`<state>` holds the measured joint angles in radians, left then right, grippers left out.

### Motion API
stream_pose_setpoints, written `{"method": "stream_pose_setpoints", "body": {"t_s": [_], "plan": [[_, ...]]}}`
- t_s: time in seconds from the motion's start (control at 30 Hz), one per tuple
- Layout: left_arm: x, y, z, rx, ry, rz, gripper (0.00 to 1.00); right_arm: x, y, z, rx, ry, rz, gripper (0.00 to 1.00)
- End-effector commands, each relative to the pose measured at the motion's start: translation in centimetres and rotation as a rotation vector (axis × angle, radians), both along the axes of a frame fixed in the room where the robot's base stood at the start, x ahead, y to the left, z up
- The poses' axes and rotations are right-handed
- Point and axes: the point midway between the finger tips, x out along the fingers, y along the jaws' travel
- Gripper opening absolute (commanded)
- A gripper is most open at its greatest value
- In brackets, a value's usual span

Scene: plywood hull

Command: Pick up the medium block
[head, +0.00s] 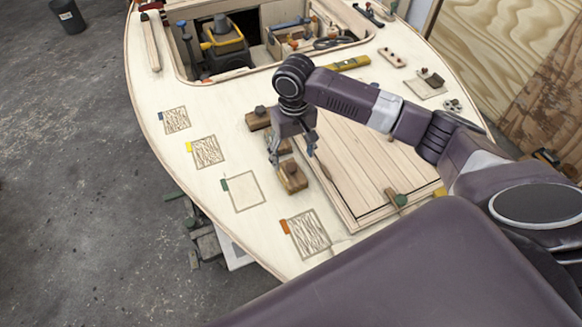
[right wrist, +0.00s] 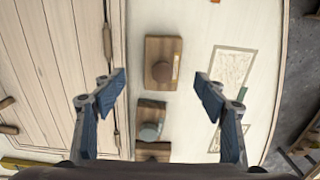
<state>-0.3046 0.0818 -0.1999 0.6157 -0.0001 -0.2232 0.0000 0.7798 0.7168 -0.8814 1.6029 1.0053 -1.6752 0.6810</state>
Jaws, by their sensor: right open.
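Three brown wooden blocks with round knobs stand in a row on the pale deck. The near block (head: 292,178) also shows in the right wrist view (right wrist: 176,75). The middle block (head: 286,147) is partly hidden by my gripper in the head view and is clear in the right wrist view (right wrist: 144,106). The far block (head: 258,119) shows cut off in the right wrist view (right wrist: 153,148). I cannot tell for sure which is the medium one. My right gripper (head: 291,155) is open and empty above the row, its fingers on either side. My left gripper is out of view.
A raised plank hatch (head: 365,165) lies right of the blocks. Outlined squares with coloured tabs, one blank (head: 244,192), line the deck's left side. An open well with a yellow-and-black tool (head: 223,45) and a toolbox lies at the back.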

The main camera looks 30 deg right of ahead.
Motion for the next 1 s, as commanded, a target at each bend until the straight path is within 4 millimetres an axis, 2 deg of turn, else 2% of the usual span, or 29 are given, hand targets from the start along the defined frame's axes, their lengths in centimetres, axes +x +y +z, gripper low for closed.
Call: {"method": "stream_pose_setpoints", "body": {"t_s": [0.17, 0.27, 0.4, 0.53, 0.7, 0.77, 1.0], "plan": [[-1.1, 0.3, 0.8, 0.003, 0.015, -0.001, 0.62, 0.1, 0.2, -1.9, 0.001, 0.003, -0.001, 0.66], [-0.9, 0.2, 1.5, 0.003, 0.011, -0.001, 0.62, 0.4, 0.3, -3.3, -0.001, 0.003, -0.001, 0.66], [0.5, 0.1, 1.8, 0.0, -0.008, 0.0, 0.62, 0.4, 0.4, -5.3, -0.001, 0.003, -0.001, 0.66], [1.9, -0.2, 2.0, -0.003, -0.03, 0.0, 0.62, 0.5, 0.4, -6.0, -0.001, 0.0, 0.0, 0.66], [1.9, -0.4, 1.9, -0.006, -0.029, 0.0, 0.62, 0.5, 0.4, -6.0, -0.001, -0.001, 0.0, 0.66], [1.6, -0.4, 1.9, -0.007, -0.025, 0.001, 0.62, 0.5, 0.4, -6.0, -0.001, -0.001, 0.0, 0.62], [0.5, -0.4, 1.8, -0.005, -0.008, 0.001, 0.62, 0.5, 0.4, -6.0, -0.001, -0.001, 0.0, 0.35]]}}
